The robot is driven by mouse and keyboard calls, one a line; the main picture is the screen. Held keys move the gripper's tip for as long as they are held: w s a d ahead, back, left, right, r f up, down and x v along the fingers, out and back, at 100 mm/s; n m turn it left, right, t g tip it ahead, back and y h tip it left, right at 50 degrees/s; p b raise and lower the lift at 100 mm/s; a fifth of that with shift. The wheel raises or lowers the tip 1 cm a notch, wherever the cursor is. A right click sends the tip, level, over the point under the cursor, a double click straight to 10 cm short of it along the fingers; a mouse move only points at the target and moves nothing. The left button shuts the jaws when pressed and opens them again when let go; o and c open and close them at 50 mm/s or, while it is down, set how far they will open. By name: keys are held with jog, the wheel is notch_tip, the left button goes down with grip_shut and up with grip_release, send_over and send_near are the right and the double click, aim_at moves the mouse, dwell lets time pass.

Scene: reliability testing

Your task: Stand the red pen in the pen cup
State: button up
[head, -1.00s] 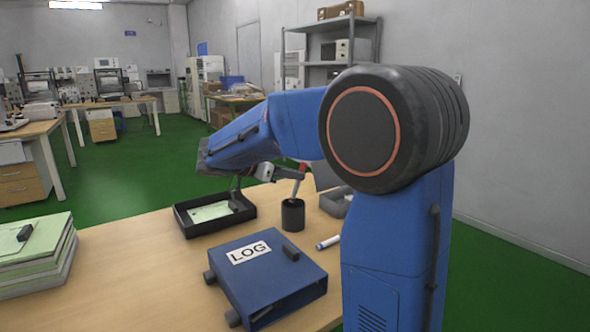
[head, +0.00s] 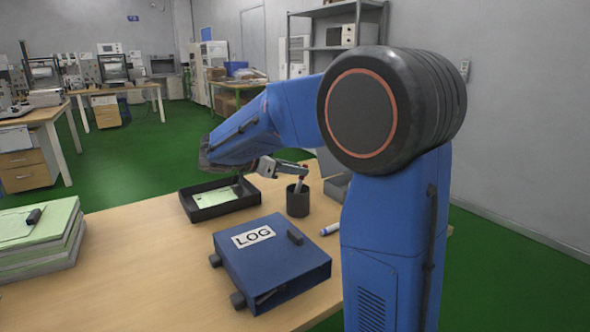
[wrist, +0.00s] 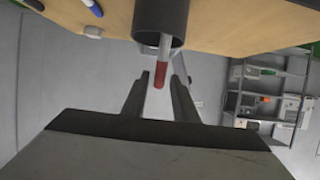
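The red pen stands in the dark pen cup (head: 298,203), leaning slightly, with its upper part above the rim. In the wrist view the pen's grey shaft comes out of the cup mouth (wrist: 175,42) and its red end (wrist: 158,76) points towards my gripper. My gripper (wrist: 160,82) is open, with one finger on each side of the red end and visible gaps between. In the head view my gripper (head: 292,169) is just above the cup. The pen's lower end is hidden inside the cup.
A blue LOG binder (head: 283,270) lies in front of the cup. A black tray (head: 205,213) with a pale paper is left of it. A blue-and-white marker (head: 330,229) lies to the right, and a stack of green folders (head: 38,262) at the far left.

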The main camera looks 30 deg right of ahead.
jog(key=shift+o, duration=0.4)
jog(key=v, duration=1.7)
jog(key=shift+a, duration=0.15)
